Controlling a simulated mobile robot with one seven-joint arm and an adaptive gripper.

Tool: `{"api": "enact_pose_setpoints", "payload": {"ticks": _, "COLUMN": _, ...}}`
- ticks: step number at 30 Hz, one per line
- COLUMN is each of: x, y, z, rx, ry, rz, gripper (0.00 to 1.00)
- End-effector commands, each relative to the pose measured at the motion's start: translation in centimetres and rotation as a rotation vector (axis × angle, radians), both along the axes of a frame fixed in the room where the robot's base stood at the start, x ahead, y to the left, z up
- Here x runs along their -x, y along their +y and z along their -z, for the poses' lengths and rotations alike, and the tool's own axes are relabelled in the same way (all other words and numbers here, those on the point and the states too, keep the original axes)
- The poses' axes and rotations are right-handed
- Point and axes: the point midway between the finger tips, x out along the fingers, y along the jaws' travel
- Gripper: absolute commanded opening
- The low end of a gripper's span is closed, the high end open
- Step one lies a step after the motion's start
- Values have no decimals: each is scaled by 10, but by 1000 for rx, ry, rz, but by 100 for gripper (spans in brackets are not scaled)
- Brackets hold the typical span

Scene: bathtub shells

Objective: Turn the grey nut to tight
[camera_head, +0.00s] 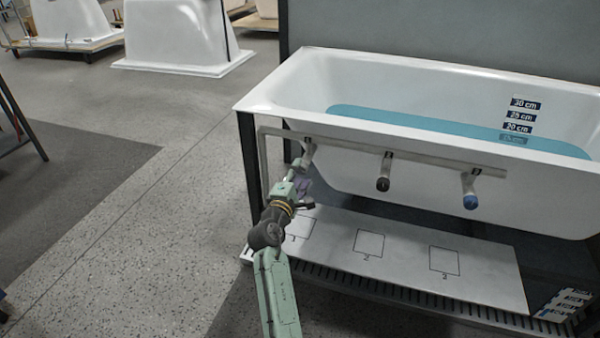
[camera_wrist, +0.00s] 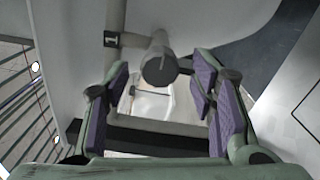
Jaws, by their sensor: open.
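The grey nut (camera_wrist: 158,70) is a round dark-grey cap on the end of the pipe branch marked 1. In the wrist view it lies between and just beyond the purple finger pads, with visible gaps to both sides. My gripper (camera_wrist: 162,80) is open and holds nothing. In the head view my gripper (camera_head: 300,184) is just below the first branch (camera_head: 308,150) at the left end of the pipe. The nut is largely hidden there behind my gripper and arm.
The white tub (camera_head: 262,98) holds blue water. A grey pipe (camera_head: 430,158) runs along its front, with a dark-capped branch (camera_head: 382,184) and a blue-capped branch (camera_head: 470,202) further right. Below is a white board (camera_head: 400,262) with numbered squares. Open floor (camera_head: 120,260) lies left.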

Motion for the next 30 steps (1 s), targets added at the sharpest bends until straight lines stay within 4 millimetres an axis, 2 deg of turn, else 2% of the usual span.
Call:
{"api": "enact_pose_setpoints", "payload": {"ticks": 9, "x": 65, "y": 22, "z": 1, "rx": 0, "ry": 2, "rz": -3, "gripper": 51}}
{"api": "enact_pose_setpoints", "payload": {"ticks": 15, "x": 92, "y": 30, "z": 1, "rx": 1, "ry": 2, "rz": -2, "gripper": 51}}
{"api": "enact_pose_setpoints", "payload": {"ticks": 20, "x": 100, "y": 33, "z": 0, "rx": 0, "ry": 1, "rz": -1, "gripper": 51}}
{"api": "enact_pose_setpoints", "payload": {"ticks": 30, "x": 100, "y": 33, "z": 0, "rx": 0, "ry": 0, "rz": -1, "gripper": 51}}
